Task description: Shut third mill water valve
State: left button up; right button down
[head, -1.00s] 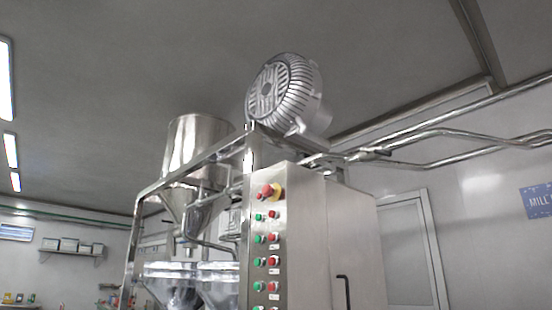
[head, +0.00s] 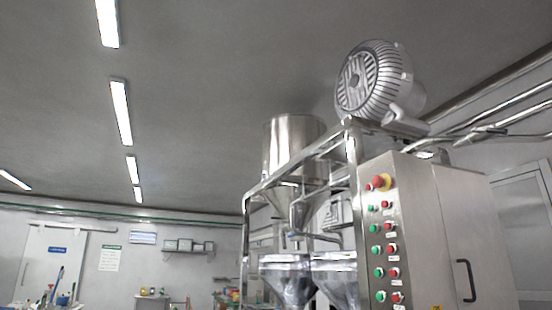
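A steel mill machine (head: 400,220) stands at the right in the head view. A large ribbed motor (head: 372,82) sits on top of its frame. A steel hopper (head: 290,145) hangs in the frame, above metal funnels (head: 290,280). Pipes (head: 500,122) run from behind the motor to the right edge. I cannot make out a water valve. Neither gripper is in view.
A white door (head: 45,265) with a blue sign is on the far left wall. A shelf with boxes (head: 188,247) is on the back wall. Assorted items (head: 65,290) stand low at the left. The floor is out of view.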

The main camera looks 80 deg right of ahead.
aim_at(494, 130)
jog(key=u, duration=4.1)
jog(key=k, duration=1.65)
